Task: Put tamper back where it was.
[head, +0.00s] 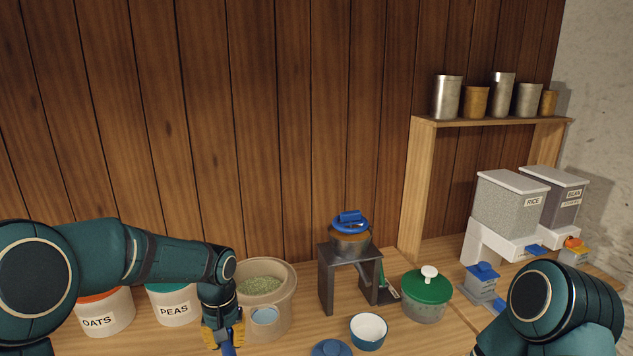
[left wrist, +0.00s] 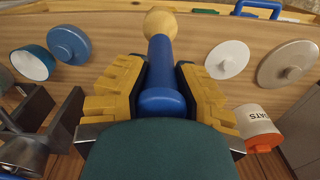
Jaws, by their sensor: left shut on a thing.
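The tamper is a blue rod; in the left wrist view the tamper (left wrist: 160,68) ends in a pale wooden knob and has a blue rounded near end. My left gripper (left wrist: 165,90) has its yellow fingers on both sides of it, shut on it. In the head view my left gripper (head: 224,335) is at the bottom edge, in front of the beige bucket, and a short blue part of the tamper (head: 228,349) shows below it. The rest is cut off there. My right gripper is out of view; only my right arm shows at the lower right.
The beige bucket (head: 283,301) holds green grains. OATS (head: 104,315) and PEAS (head: 173,310) tubs stand left. A metal stand (head: 326,285), a green-lidded jar (head: 427,294), a teal-and-white bowl (head: 368,334) and a blue lid (head: 331,347) are to the right. A wooden shelf (head: 418,190) stands behind.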

